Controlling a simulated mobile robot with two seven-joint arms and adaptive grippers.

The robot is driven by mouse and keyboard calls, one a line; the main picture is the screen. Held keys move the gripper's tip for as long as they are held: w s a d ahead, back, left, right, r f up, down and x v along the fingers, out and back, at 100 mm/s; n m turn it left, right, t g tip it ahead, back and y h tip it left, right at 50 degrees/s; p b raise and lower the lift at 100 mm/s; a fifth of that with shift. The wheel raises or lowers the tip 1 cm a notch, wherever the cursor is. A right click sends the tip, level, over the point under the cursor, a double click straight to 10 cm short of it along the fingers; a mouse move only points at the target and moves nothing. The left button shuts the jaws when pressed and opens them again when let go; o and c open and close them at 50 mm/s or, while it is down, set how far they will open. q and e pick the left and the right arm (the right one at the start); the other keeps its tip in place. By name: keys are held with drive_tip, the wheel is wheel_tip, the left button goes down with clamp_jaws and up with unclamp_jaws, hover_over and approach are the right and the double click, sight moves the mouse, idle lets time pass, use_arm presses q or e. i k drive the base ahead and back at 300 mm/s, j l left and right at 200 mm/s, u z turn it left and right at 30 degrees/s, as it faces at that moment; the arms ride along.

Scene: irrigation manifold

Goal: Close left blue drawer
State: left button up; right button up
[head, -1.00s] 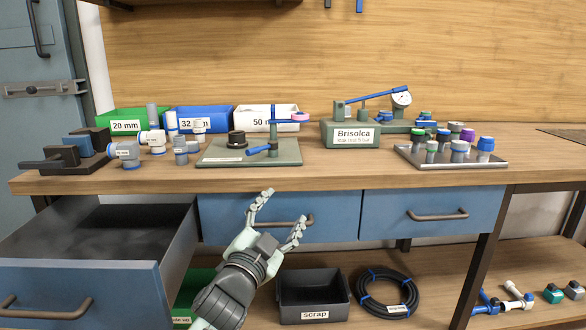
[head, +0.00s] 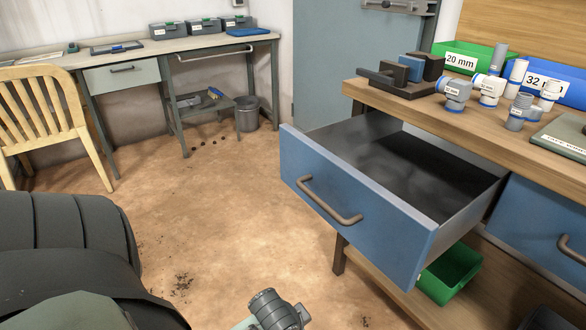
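The left blue drawer (head: 350,205) is pulled well out of the bench, at the middle right of the head view. Its front has a brown bar handle (head: 328,203), and its dark interior looks empty. Nothing of mine touches the drawer in view. Part of an arm of mine shows at the bottom edge, below and left of the drawer front, but no gripper fingers show. Both grippers are outside the picture.
The wooden bench top (head: 455,125) above carries pipe fittings and bins. A second blue drawer (head: 540,215) is shut at right. A green bin (head: 450,272) is below. Clear floor (head: 225,200) lies left of the drawer, with a chair (head: 45,115) and desk (head: 125,58) beyond.

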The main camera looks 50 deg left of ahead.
sight(402, 193)
drive_tip(key=i+l+u, duration=0.1)
drive_tip(key=u, duration=0.35)
drive_tip(key=i+l+u, duration=0.25)
drive_tip(key=u, duration=0.2)
drive_tip(key=i+l+u, duration=0.1)
drive_tip(key=u, duration=0.3)
drive_tip(key=i+l+u, duration=0.1)
drive_tip(key=l+u, duration=0.6)
drive_tip(key=u, duration=0.2)
